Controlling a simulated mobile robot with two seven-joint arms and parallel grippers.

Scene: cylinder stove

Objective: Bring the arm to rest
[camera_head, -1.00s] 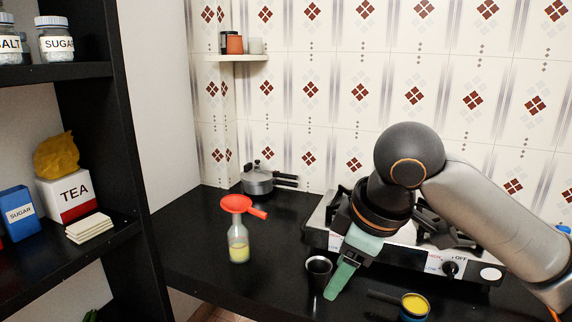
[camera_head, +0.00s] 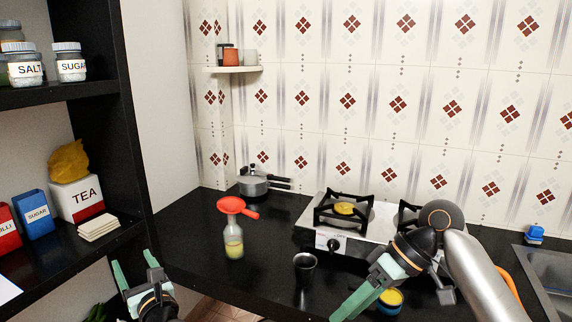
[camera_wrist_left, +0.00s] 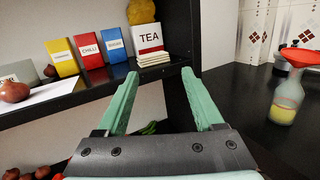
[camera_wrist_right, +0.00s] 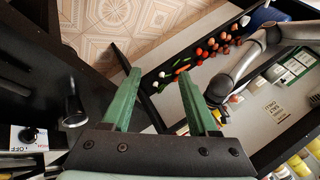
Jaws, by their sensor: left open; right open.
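My left gripper (camera_head: 137,272) is at the lower left of the head view, open and empty, with its green fingers apart. In the left wrist view it (camera_wrist_left: 160,73) points toward the shelf. My right arm reaches in from the lower right of the head view, its gripper low in front of the stove (camera_head: 372,246). In the right wrist view the right gripper (camera_wrist_right: 160,75) is open, with nothing between its fingers. It hangs near a dark cup (camera_head: 305,262) and a small container with yellow contents (camera_head: 391,298), which the gripper partly covers.
A bottle (camera_head: 233,240) with a red funnel (camera_head: 231,205) stands left on the black counter. A pot (camera_head: 253,186) is at the back. Something yellow (camera_head: 345,208) sits on the left burner. A shelf unit with a tea box (camera_head: 76,198) is at left, a sink (camera_head: 545,270) at right.

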